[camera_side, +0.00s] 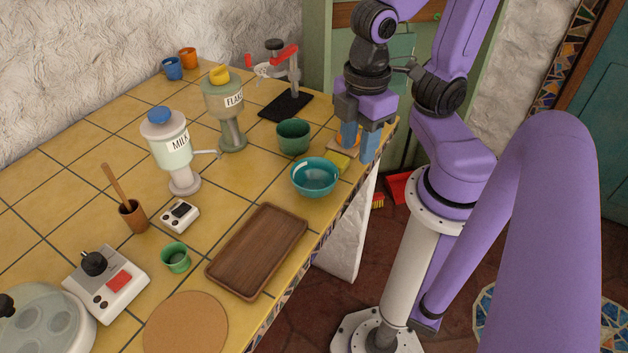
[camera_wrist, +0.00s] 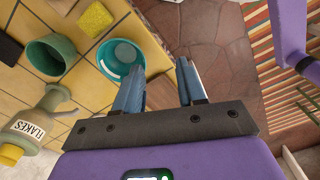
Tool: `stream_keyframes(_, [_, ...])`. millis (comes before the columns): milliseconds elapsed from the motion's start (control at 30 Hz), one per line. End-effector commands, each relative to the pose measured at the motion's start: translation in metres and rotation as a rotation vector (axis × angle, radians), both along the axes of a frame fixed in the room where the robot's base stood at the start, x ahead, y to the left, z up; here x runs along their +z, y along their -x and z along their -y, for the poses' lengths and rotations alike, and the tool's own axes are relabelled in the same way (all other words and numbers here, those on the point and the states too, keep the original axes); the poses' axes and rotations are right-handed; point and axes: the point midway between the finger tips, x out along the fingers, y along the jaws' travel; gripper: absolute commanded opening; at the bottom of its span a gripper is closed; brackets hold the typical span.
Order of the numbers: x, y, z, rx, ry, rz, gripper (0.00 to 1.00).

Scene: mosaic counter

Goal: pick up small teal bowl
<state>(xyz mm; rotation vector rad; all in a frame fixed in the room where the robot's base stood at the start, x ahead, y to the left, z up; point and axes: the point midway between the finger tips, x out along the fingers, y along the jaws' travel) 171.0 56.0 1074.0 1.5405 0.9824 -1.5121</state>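The small teal bowl (camera_side: 315,178) stands upright near the right edge of the tiled counter, with its inside looking empty. It also shows in the wrist view (camera_wrist: 121,58), left of my fingers, partly covered by the left finger. My gripper (camera_side: 359,145) is open with nothing between its fingers. It points down near the counter's far right edge, to the right of the bowl and apart from it.
A green bowl (camera_side: 294,137) and a yellow sponge (camera_side: 338,162) sit close to the teal bowl. A wooden tray (camera_side: 257,251) lies in front. The flakes dispenser (camera_side: 228,112) and milk dispenser (camera_side: 173,150) stand to the left. A red-handled press (camera_side: 284,80) stands behind.

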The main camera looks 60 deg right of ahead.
Motion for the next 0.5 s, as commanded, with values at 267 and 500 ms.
stream_keyframes(267, [0.016, -0.055, -0.017, 0.251, 0.049, -0.054, 0.4])
stream_keyframes(500, [0.029, -0.109, -0.025, 0.512, 0.059, -0.131, 0.4])
